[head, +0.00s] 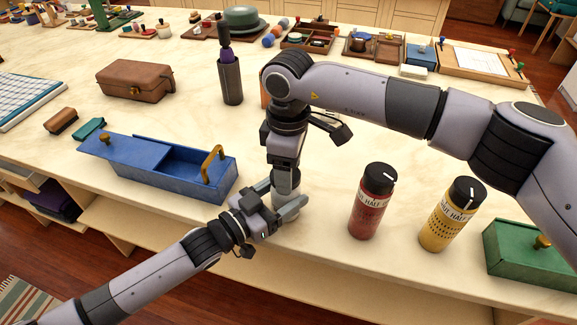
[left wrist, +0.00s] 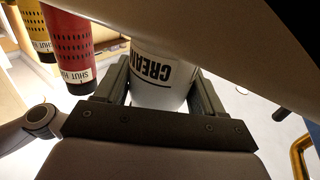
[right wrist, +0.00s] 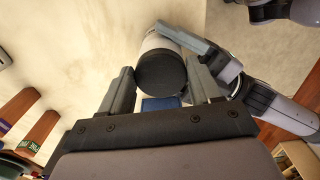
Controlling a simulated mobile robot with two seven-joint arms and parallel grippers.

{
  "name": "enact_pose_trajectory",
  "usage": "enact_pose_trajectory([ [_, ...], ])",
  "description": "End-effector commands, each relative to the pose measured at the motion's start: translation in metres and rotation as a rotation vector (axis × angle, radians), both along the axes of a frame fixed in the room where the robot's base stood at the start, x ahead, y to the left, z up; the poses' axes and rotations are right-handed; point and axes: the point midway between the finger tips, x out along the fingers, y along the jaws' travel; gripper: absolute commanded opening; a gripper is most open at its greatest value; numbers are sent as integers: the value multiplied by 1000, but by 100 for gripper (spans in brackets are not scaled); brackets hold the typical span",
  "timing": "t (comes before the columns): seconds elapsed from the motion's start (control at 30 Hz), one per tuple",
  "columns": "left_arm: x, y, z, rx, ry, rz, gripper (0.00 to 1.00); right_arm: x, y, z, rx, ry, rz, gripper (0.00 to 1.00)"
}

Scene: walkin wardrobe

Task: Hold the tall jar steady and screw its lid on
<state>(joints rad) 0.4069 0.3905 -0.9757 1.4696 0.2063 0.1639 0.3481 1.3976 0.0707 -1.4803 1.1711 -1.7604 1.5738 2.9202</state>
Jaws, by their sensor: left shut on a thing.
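The tall jar (left wrist: 163,82), white with the word CREAM, stands near the table's front edge. My left gripper (head: 282,208) is shut around its body. The jar's black lid (right wrist: 160,73) shows in the right wrist view at the top of the jar; whether it is seated or threaded cannot be told. My right gripper (head: 286,166) points down over the jar from above. Its fingers are apart on either side of the lid, with narrow gaps visible. In the head view the grippers hide most of the jar and the lid.
A blue box (head: 130,168) with a partly slid lid and gold handle stands left of the jar. Red (head: 371,203) and yellow (head: 450,215) shakers and a green box (head: 530,250) stand right. A dark bottle (head: 230,80) and brown case (head: 136,80) are behind.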

Motion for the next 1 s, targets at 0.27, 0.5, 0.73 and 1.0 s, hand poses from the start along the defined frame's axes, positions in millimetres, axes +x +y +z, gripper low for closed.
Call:
enact_pose_trajectory([
  [0.27, 0, 1, -2, 3, 3, 1, 0, 0, 0, 0, 0, 0, 2, 86],
  [0.5, 0, 1, -1, 3, 3, 1, 0, 0, 0, 11, 0, -2, 2, 86],
  [0.73, 0, 1, -1, 2, 2, 1, 0, 0, 0, 41, 0, -2, 2, 86],
  [1.0, 0, 1, -1, 2, 2, 1, 0, 0, 0, 45, 0, 0, 2, 86],
])
